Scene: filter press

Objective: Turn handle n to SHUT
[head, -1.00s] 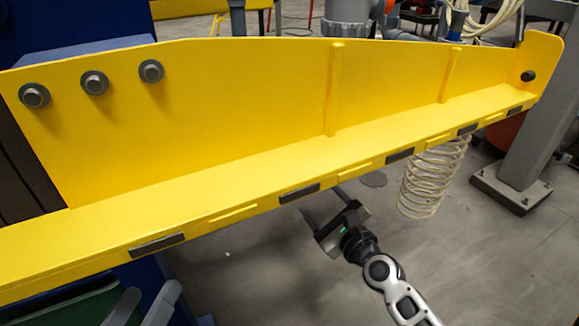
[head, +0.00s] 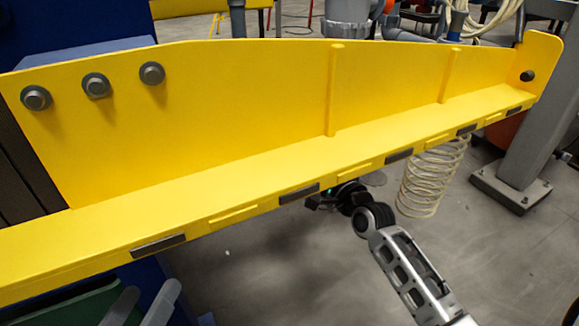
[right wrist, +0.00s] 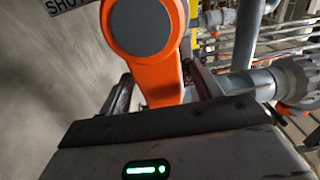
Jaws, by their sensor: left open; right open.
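An orange handle (right wrist: 160,70) with a round grey hub cap (right wrist: 141,24) fills the top middle of the right wrist view. Part of a sign (right wrist: 67,4) reading "SHU" shows at the top left. My right gripper (right wrist: 160,84) is open, with one finger on each side of the handle's orange arm; I cannot tell whether either touches it. In the head view my right gripper (head: 322,198) is partly hidden under the yellow beam. The handle is not visible there. My left gripper (head: 142,303) is open and empty at the lower left.
A large yellow beam (head: 240,120) crosses the head view above my right gripper. A coiled cream hose (head: 425,180) hangs right of it. A grey post (head: 538,130) stands farther right. Grey pipework (right wrist: 245,82) is close right of the handle. Open floor lies below the beam.

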